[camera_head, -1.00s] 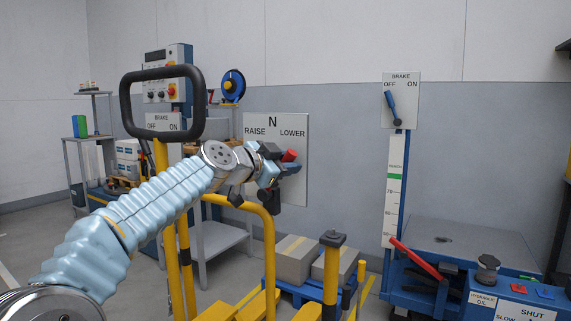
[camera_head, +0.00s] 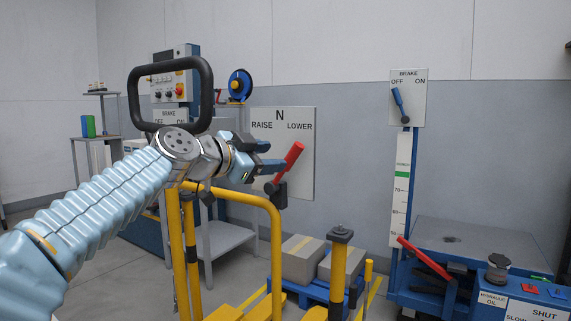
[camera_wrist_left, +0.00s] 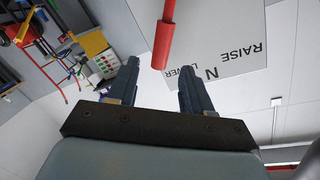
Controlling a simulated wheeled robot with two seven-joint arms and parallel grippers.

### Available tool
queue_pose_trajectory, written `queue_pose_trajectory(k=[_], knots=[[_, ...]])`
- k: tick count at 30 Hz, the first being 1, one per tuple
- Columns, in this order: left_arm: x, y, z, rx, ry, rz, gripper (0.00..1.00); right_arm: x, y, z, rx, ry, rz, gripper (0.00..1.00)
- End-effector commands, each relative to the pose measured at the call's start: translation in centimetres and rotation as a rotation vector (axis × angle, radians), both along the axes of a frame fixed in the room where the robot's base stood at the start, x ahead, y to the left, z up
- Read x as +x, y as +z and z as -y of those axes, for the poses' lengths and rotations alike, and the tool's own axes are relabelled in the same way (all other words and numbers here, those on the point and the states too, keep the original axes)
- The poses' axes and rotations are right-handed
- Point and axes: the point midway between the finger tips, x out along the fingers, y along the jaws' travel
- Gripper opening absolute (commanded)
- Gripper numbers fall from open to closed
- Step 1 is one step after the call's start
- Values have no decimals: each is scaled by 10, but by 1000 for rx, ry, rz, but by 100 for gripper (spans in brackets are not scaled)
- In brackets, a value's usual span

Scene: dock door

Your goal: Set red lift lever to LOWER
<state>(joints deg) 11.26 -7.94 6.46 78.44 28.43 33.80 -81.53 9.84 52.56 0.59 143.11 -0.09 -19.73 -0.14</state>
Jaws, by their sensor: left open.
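The red lift lever (camera_head: 290,162) stands on a dark pivot in front of the RAISE / N / LOWER plate (camera_head: 308,158). It leans up and to the right, its tip toward the LOWER word. My left gripper (camera_head: 270,155) is open, its blue-grey fingers just left of the lever. In the left wrist view the red lever (camera_wrist_left: 163,42) shows beyond the fingertips of my gripper (camera_wrist_left: 160,70), in line with the gap, with nothing held. Whether a finger touches the lever is unclear. My right gripper is not in view.
A black loop handle (camera_head: 208,95) on a yellow frame (camera_head: 277,240) stands close beside my left arm. A second plate with a blue BRAKE lever (camera_head: 398,98) is at the right, above a blue lift table (camera_head: 470,245) with another red lever (camera_head: 425,258). Boxes (camera_head: 302,258) sit low behind.

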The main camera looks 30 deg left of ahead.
Motion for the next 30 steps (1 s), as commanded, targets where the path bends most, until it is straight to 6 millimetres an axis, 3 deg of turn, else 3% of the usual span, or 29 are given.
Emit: queue_pose_trajectory(k=[4,10,26,30], knots=[[-29,3,-7,1,1,2,50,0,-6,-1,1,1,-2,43],[-47,5,-11,0,0,-1,50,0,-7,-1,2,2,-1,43],[-48,5,-12,0,-1,-2,50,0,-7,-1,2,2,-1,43],[-32,-10,-10,-26,5,-43,50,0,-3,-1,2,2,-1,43]])
